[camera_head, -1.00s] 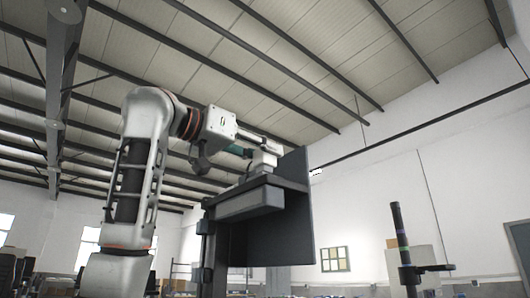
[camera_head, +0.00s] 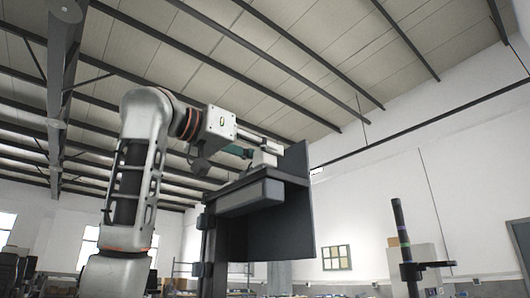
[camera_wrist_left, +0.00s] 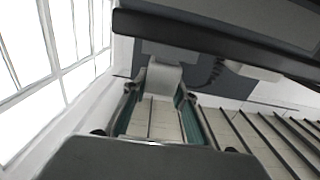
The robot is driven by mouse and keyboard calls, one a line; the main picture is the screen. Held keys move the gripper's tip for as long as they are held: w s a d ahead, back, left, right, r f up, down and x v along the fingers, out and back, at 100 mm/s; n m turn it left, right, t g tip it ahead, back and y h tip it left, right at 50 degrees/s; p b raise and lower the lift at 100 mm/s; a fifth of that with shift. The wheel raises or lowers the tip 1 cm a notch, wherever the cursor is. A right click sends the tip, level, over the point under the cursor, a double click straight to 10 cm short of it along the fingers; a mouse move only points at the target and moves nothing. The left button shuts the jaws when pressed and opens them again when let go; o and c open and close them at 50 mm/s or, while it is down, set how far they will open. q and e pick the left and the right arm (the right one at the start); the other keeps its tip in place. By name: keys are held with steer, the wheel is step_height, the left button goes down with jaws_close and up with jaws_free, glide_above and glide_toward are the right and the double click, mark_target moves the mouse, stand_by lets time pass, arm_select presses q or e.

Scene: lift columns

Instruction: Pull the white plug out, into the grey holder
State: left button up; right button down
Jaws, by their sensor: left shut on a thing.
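My left gripper (camera_head: 258,149) is level with the top of a dark stand, close to its upright panel. It is shut on the white plug (camera_wrist_left: 163,76), which sits between its green-edged fingertips in the left wrist view. The plug also shows as a small pale block (camera_head: 264,158) in the head view. Whether it is still in a socket is hidden. A grey box (camera_head: 248,198) is fixed to the stand's front just below the gripper. I cannot tell if this is the grey holder. My right gripper is not in view.
The dark upright panel (camera_head: 297,200) stands right of my left gripper. A thin black post (camera_head: 400,225) with a side bracket stands apart at the lower right. A small white piece (camera_wrist_left: 255,72) is beside the plug in the wrist view. Open air surrounds the stand's right side.

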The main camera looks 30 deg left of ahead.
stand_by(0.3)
arm_select(q)
steer(key=o, duration=1.8)
steer(key=shift+c, duration=0.2)
